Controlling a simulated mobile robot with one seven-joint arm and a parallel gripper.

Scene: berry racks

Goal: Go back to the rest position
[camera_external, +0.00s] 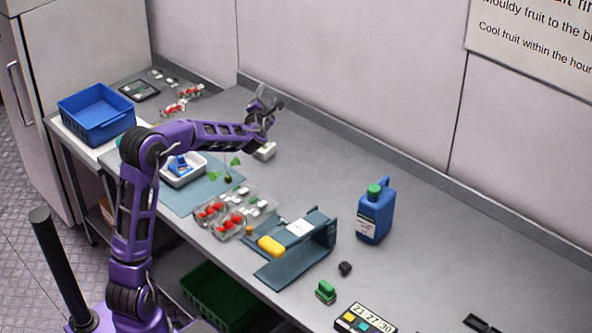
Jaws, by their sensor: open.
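My gripper (266,108) is at the end of my purple arm, raised over the back part of the steel bench near the wall. It is small in the picture, and its jaws are open with nothing seen between them. A small white block-like thing (265,151) shows just below the wrist; whether it lies on the bench or belongs to the arm is hard to tell. Clear punnets of red berries (228,222) stand on the bench in front of the arm, to the right of a pale blue mat (186,201).
A blue crate (97,114) stands at the left end. A white tray (190,176) holds a blue item. A teal stand (297,262) with a yellow piece, a blue jug (376,213), a green item (326,291) and a timer (364,319) stand rightward. The back right bench is clear.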

